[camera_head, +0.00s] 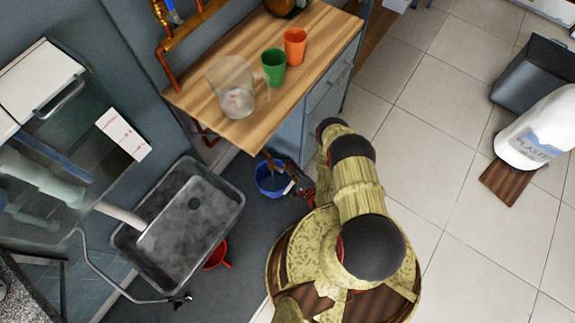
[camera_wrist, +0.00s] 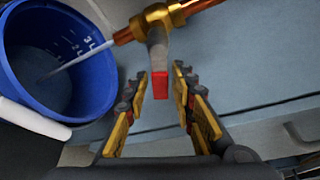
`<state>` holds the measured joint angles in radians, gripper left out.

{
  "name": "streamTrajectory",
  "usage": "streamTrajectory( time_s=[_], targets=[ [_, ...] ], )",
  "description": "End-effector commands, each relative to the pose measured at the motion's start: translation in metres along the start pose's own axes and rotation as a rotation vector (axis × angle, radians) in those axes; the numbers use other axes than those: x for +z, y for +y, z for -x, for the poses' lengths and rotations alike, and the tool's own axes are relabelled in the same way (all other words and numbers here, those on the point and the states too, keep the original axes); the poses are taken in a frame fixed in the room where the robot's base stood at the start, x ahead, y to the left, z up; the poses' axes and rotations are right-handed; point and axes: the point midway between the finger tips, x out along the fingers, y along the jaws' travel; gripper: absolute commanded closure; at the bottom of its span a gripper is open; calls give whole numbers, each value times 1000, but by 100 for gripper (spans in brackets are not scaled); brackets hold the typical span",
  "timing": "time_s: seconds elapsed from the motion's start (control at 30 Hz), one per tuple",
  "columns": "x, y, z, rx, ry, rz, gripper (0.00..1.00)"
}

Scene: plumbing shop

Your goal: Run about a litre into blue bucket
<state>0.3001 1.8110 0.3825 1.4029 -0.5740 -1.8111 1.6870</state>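The blue bucket (camera_head: 262,187) stands on the dark floor below the wooden counter. In the wrist view the bucket (camera_wrist: 101,104) shows litre marks on its inner wall. A brass valve (camera_wrist: 158,14) on a copper pipe sits beside the bucket, its outlet toward it. A thin pale stream (camera_wrist: 80,57) runs from the outlet into the bucket; the water level is hard to read. The valve's grey lever with a red end (camera_wrist: 160,84) points toward my gripper (camera_wrist: 163,88). My gripper is open, its fingers on either side of the red end with gaps visible.
A grey sink basin (camera_head: 165,245) is left of the bucket, with a red container (camera_head: 217,254) beneath it. A clear vessel (camera_head: 228,76), a green cup (camera_head: 273,67) and an orange cup (camera_head: 295,46) stand on the counter (camera_head: 190,92).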

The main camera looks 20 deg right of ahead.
Motion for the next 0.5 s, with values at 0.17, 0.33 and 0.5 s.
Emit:
streamTrajectory(
  time_s=[0.17,0.33,0.5],
  targets=[
    [0,0,0,0,0,0,87],
    [0,0,0,0,0,0,96],
    [0,0,0,0,0,0,100]
  ],
)
